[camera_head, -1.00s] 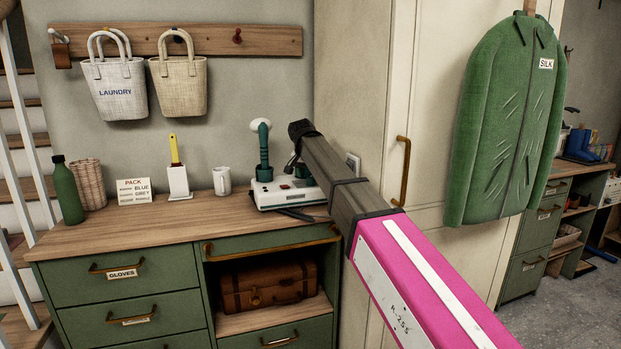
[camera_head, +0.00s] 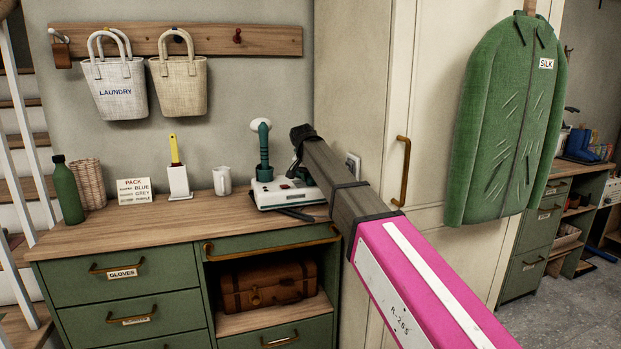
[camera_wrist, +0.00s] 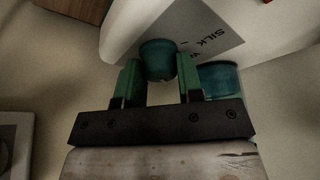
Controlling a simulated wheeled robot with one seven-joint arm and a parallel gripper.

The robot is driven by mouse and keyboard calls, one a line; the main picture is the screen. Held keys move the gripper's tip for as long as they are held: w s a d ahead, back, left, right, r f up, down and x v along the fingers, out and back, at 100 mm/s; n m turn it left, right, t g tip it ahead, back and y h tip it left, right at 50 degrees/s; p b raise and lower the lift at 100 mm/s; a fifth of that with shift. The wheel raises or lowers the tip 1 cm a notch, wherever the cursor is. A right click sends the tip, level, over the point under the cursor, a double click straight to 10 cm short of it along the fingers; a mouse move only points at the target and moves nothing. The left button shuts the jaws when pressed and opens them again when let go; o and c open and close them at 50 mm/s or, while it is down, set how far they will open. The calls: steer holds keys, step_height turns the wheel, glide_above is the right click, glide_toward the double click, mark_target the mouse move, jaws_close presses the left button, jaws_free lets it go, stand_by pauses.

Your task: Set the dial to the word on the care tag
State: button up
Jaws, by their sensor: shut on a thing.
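The green jacket (camera_head: 508,120) hangs on the cabinet at right, with a white care tag (camera_head: 546,64) reading SILK. A white appliance (camera_head: 272,196) sits at the right end of the wooden counter, with an upright green-handled tool (camera_head: 263,150) on it. In the wrist view, my gripper (camera_wrist: 160,82) has its two green fingers on either side of a teal knob, the dial (camera_wrist: 158,56), and is shut on it. A grey label (camera_wrist: 195,42) beside the dial shows SILK; its other words are hidden or cut off. The dial's pointer is unclear.
A second teal part (camera_wrist: 218,78) lies close to the right finger. On the counter (camera_head: 110,232) stand a white mug (camera_head: 222,181), a brush holder (camera_head: 179,183), a PACK sign (camera_head: 134,191) and a green bottle (camera_head: 68,190). The tall cabinet (camera_head: 365,80) stands close at right.

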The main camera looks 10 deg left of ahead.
steer(key=n+y, duration=0.2)
steer(key=n, duration=0.3)
steer(key=shift+d+n, duration=0.15)
steer(key=shift+n, duration=0.15)
steer(key=n+y, duration=0.1)
steer(key=n, duration=0.2)
steer(key=n+g+y, duration=0.1)
steer(key=n, duration=0.1)
steer(key=shift+n, duration=0.4)
steer(key=shift+g, duration=0.3)
steer(key=o, duration=0.9)
steer(key=shift+o, duration=0.2)
steer(key=v, duration=1)
steer(key=shift+d+r, duration=0.25)
steer(key=shift+r, duration=0.1)
